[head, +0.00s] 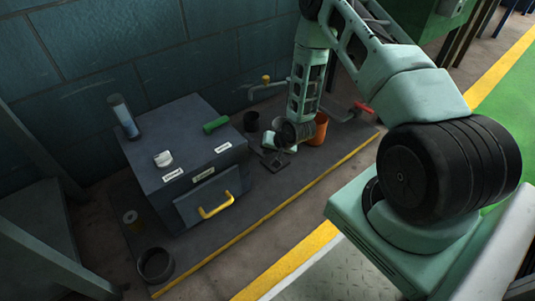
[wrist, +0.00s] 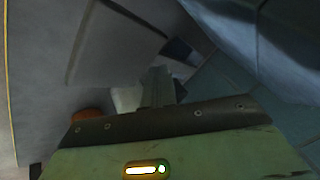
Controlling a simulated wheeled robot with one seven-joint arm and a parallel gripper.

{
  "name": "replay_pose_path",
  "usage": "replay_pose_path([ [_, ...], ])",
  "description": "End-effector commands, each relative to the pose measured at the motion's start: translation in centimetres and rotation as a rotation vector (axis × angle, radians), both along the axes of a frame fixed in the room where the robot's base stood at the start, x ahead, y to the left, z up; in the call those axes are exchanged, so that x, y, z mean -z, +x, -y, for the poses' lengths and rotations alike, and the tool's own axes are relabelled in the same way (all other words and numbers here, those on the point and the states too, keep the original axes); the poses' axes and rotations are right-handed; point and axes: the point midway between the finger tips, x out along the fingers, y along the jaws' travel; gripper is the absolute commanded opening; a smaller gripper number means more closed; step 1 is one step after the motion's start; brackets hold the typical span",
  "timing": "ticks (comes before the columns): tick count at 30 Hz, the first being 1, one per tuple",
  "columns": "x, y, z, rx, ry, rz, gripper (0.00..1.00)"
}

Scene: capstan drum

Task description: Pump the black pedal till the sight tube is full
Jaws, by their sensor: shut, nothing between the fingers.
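The sight tube (head: 123,116) stands upright at the back left corner of a dark cabinet (head: 150,190). Its lower part looks blue and its upper part pale grey. The black pedal (head: 273,161) is low on the dark base plate to the right of the cabinet, partly hidden by my gripper. My gripper (head: 270,147) points down just above or on the pedal; I cannot tell whether they touch. In the wrist view my gripper (wrist: 157,88) has its fingers together, with nothing seen between them.
An orange cup (head: 319,128) stands close right of my gripper, and a dark cup (head: 251,121) behind it. A red-handled valve (head: 362,109) is farther right. The cabinet carries a green handle (head: 215,125), a white knob (head: 163,158) and a yellow drawer pull (head: 216,207).

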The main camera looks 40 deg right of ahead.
Motion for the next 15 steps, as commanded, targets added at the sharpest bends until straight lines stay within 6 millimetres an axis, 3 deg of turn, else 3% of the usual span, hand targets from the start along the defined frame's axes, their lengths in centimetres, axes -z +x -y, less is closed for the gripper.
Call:
replay_pose_path([
  [15, 0.74, -0.28, -0.06, -0.001, 0.001, -0.004, 0.00],
])
